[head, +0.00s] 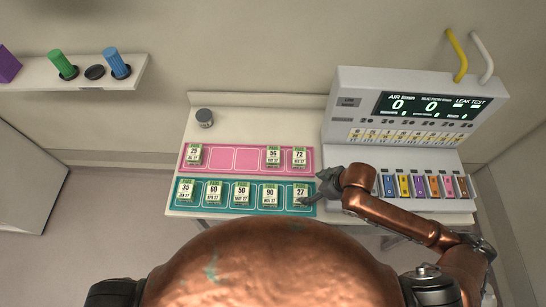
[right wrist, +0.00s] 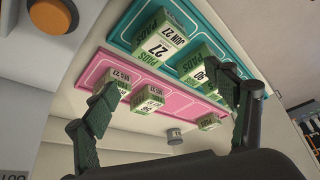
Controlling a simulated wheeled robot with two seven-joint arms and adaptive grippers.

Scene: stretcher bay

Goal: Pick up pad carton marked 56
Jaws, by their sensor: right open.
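The pad carton marked 56 (head: 272,156) is a small white and green box. It stands on the pink mat (head: 222,158), left of the carton marked 72 (head: 299,157). It also shows in the right wrist view (right wrist: 147,100), beyond the space between the fingers. My right gripper (head: 312,188) is open and empty, above the right end of the teal mat by the carton marked 27 (head: 300,194). It is to the right of and nearer than carton 56, apart from it. My left gripper is not in view.
The carton marked 25 (head: 193,154) stands at the pink mat's left end. Several cartons, including 90 (head: 269,195), line the teal mat (head: 228,207). A grey machine (head: 345,130) with coloured modules stands right. A small grey pot (head: 204,118) stands behind the mats.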

